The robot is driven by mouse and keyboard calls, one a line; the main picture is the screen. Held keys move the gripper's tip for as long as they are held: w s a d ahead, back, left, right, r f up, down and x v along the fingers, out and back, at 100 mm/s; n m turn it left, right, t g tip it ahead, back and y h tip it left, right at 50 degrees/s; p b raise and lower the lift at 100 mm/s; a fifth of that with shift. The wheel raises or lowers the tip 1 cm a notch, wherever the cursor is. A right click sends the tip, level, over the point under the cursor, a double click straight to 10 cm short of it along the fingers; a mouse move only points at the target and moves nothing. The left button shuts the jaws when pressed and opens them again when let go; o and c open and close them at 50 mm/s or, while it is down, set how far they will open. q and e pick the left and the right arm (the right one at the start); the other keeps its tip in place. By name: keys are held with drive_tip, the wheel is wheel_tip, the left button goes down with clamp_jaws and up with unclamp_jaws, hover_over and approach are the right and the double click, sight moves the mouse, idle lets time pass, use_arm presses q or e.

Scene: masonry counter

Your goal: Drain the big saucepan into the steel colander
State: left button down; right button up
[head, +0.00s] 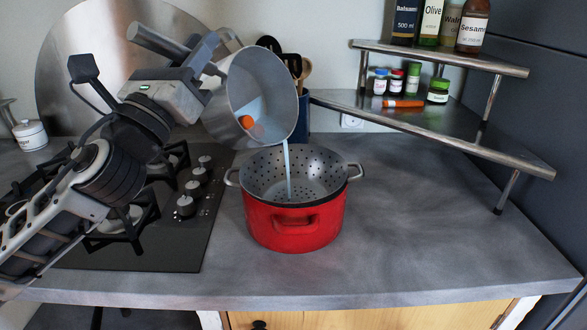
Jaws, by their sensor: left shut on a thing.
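The big saucepan (262,75) is tilted over the colander, its mouth facing right and toward me. Pale liquid and an orange piece (246,122) show inside it. A thin pale stream falls from its lower rim into the steel colander (265,180). The colander, with round holes and two side handles, sits in the top of a red pot (295,225) on the counter. My left gripper (213,62) is shut on the saucepan at its handle side, up and left of the colander; the exact grip is partly hidden. My right gripper is not in view.
A black gas hob (185,235) with knobs lies left of the red pot. A steel two-tier shelf (430,128) with bottles and jars stands at the right. A blue utensil holder (303,112) stands behind the saucepan. The counter (440,235) right of the pot is clear.

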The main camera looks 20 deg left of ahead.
use_arm(q)
drive_tip(key=shift+s+d+m+h, duration=0.25)
drive_tip(key=shift+d+m+h, duration=0.3)
drive_tip(key=shift+m+h, duration=0.15)
drive_tip(key=shift+s+d+f+m, duration=0.1)
drive_tip(key=shift+d+m, duration=0.1)
drive_tip(key=shift+m, duration=0.1)
idle(0.3)
idle(0.9)
idle(0.9)
idle(0.4)
